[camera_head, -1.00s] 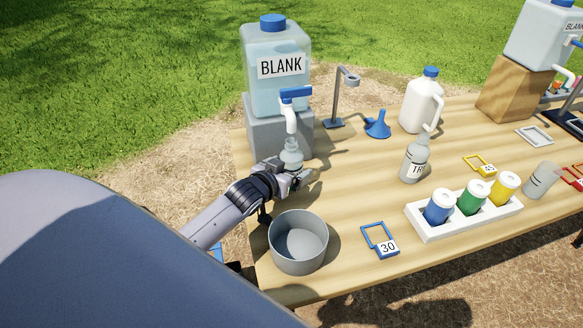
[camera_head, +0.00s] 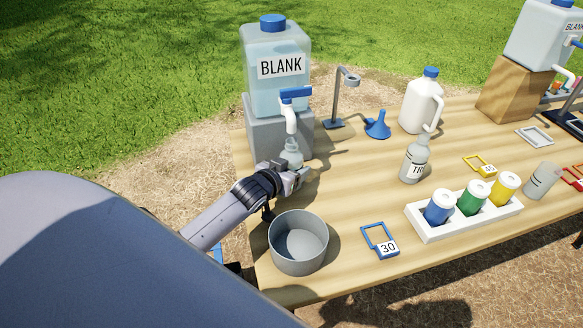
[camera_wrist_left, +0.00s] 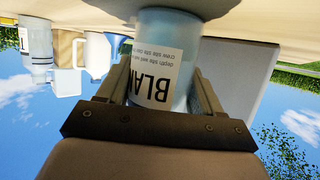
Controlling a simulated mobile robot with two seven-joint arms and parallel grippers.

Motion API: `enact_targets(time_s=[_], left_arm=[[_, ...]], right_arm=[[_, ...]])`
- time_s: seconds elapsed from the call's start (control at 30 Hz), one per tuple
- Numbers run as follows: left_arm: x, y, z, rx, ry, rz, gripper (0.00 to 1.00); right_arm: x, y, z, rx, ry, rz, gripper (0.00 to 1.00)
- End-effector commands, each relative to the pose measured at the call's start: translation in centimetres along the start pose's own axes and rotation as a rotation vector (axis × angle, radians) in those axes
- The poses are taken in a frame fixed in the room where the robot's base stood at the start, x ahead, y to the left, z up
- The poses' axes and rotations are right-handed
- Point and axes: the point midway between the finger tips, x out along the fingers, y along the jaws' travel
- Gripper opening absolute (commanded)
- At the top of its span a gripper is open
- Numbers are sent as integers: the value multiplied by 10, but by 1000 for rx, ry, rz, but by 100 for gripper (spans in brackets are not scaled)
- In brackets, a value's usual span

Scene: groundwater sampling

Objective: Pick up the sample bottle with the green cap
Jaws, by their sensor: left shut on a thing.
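The green sample bottle (camera_head: 473,197) stands in a white rack (camera_head: 464,222), between a blue one (camera_head: 440,206) and a yellow one (camera_head: 503,188). Each shows a white top disc and a coloured side. My left gripper (camera_head: 291,172) is far to the left of the rack, below the tap of the large BLANK container. It is shut on a clear bottle (camera_head: 291,153). In the left wrist view this bottle (camera_wrist_left: 172,95) sits between the fingers, with a white label whose visible letters read BLAN. My fingers hide its lower part in the head view. My right gripper is not in view.
The BLANK container (camera_head: 262,95) with its blue tap stands on a grey block. A grey pot (camera_head: 298,242) and a blue 30 tag (camera_head: 380,240) are in front. A labelled clear bottle (camera_head: 415,160), a white jug (camera_head: 421,105) and a blue funnel (camera_head: 378,124) stand behind the rack.

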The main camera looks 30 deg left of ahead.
Motion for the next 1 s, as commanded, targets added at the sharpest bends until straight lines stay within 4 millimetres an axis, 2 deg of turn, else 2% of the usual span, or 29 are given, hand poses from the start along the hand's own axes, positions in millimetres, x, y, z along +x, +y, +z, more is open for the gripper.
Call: enact_targets(time_s=[0.23, 0.5, 0.57, 0.77, 1.0], left_arm=[[-5, 0, -12, 0, 1, 0, 28], [-16, 0, -40, 0, 0, -1, 28], [-26, 0, -27, -1, -4, 0, 28], [-62, 0, -10, -1, -2, 1, 28], [-112, 0, 10, -1, -2, 0, 28]], right_arm=[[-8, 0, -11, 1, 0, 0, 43], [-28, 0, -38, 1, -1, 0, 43], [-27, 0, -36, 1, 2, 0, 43], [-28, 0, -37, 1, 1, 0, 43], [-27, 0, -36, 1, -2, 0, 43]])
